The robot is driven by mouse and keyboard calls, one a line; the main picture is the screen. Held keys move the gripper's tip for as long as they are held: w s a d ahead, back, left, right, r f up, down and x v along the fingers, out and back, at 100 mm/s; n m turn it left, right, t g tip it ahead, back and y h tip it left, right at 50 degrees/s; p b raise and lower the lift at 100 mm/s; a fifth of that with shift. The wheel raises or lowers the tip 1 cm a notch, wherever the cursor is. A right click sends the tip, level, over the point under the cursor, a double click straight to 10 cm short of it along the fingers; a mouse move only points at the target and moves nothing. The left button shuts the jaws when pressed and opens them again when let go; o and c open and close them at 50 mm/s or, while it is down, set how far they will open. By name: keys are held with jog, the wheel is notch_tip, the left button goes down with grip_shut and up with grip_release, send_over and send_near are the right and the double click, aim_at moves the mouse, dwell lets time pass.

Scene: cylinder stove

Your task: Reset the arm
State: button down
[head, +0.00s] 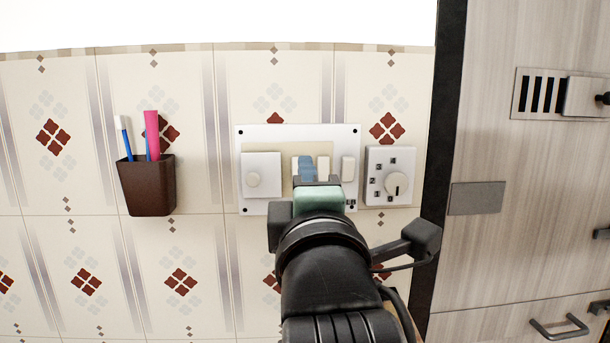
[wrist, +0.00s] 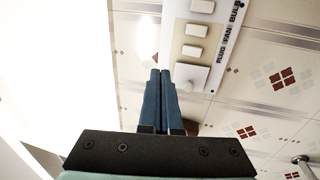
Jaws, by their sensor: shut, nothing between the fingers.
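My arm reaches up from the bottom of the head view toward the tiled wall. My gripper (head: 306,168) is in front of the white switch panel (head: 250,207), its blue fingers covering part of the middle. In the wrist view the two blue fingers of my gripper (wrist: 160,75) lie side by side, shut and empty. Their tips are beside the round-knob end of the switch panel (wrist: 212,45). I cannot tell whether they touch it.
A white dial box (head: 391,163) is right of the panel. A brown holder (head: 147,188) with a toothbrush-like stick and a pink item hangs to the left. A tall wood-grain cabinet (head: 520,220) with a dark edge stands at the right. The wall between holder and panel is bare.

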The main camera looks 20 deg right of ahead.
jog(key=s+a+r+m+t+y+b, duration=0.1)
jog(key=s+a+r+m+t+y, duration=0.4)
jog(key=s+a+m, duration=0.8)
notch_tip(320, 180, up, 5)
jog(key=a+m+t, duration=0.1)
jog(key=a+t, duration=0.1)
jog(key=t, duration=0.1)
jog(key=shift+m+y, duration=0.3)
jog(key=shift+m, duration=0.1)
jog(key=shift+f, duration=0.1)
